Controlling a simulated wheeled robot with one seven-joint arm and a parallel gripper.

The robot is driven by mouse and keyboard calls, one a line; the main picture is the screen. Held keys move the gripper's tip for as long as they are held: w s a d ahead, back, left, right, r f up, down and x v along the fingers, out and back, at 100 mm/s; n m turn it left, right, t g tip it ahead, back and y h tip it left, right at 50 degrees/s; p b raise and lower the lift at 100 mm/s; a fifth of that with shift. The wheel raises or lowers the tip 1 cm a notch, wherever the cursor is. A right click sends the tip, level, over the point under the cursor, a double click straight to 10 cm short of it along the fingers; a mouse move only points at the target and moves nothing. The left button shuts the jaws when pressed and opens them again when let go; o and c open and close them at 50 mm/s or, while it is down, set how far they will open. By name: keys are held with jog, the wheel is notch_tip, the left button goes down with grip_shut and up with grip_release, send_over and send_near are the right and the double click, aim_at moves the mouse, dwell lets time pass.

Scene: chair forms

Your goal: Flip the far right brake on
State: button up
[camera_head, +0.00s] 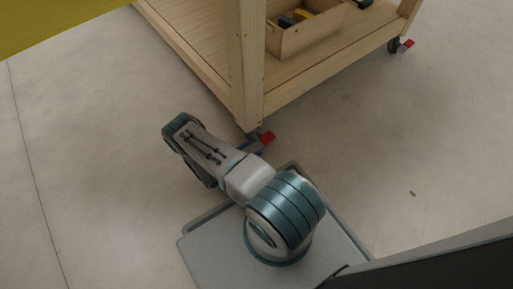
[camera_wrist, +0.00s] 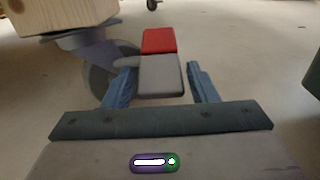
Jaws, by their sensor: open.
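A caster with a red brake pedal (camera_head: 407,44) is under the right corner of the wooden cart (camera_head: 180,52) in the head view. A nearer caster under the front corner has its own red pedal (camera_head: 267,137). In the wrist view a caster wheel (camera_wrist: 103,72) has a pedal with a red half (camera_wrist: 159,41) and a grey half (camera_wrist: 160,75). My gripper (camera_wrist: 161,69) is open, its two blue fingers on either side of the grey half. I see no firm contact. In the head view my gripper is mostly hidden by my arm, near the front corner caster.
The cart's lower shelf carries a wooden box (camera_head: 305,32) with tools. The cart's leg (camera_wrist: 62,14) stands just left of my gripper in the wrist view. Another caster (camera_wrist: 152,4) shows far behind.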

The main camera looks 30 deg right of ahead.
jog(key=shift+w+d, duration=0.1)
jog(key=shift+d, duration=1.3)
jog(key=c, duration=0.7)
